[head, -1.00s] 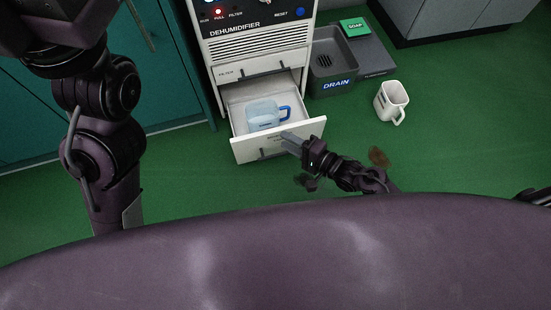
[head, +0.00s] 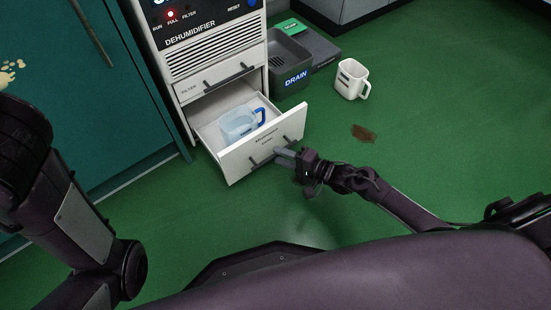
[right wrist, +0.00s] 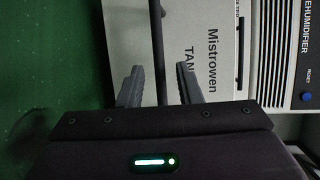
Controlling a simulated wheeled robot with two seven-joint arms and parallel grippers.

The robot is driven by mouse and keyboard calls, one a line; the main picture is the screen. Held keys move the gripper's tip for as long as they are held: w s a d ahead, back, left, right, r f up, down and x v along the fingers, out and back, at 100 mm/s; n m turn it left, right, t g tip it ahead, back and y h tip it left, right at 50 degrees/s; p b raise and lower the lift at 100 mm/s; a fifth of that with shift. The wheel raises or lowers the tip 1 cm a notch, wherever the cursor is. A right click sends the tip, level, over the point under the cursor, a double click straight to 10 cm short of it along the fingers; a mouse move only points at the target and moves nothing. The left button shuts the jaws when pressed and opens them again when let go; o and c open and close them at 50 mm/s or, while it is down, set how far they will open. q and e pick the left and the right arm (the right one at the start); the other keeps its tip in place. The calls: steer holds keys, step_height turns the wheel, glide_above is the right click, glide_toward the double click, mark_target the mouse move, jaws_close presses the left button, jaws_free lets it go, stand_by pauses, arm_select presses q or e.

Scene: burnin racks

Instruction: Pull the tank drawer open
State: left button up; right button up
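The tank drawer (head: 235,167) of the white dehumidifier (head: 206,50) stands pulled out in the head view. A clear tank with a blue handle (head: 238,125) sits inside it. My right gripper (head: 280,153) is at the drawer front, by its dark bar handle (head: 262,160). In the right wrist view, the two fingers of the right gripper (right wrist: 160,80) are apart on either side of the bar handle (right wrist: 158,45), with gaps visible between them and the bar. The drawer front (right wrist: 190,30) carries printed lettering. My left gripper is out of view; only part of that arm shows.
A closed filter drawer (head: 215,80) is above the tank drawer. A grey drain bin (head: 288,58) and a green soap block (head: 289,27) are beside the dehumidifier. A white mug (head: 351,80) and a brown stain (head: 363,133) are on the green floor. Teal cabinets (head: 75,110) stand left.

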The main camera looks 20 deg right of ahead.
steer(key=shift+b+x, duration=0.5)
steer(key=shift+x, duration=0.75)
jaws_close()
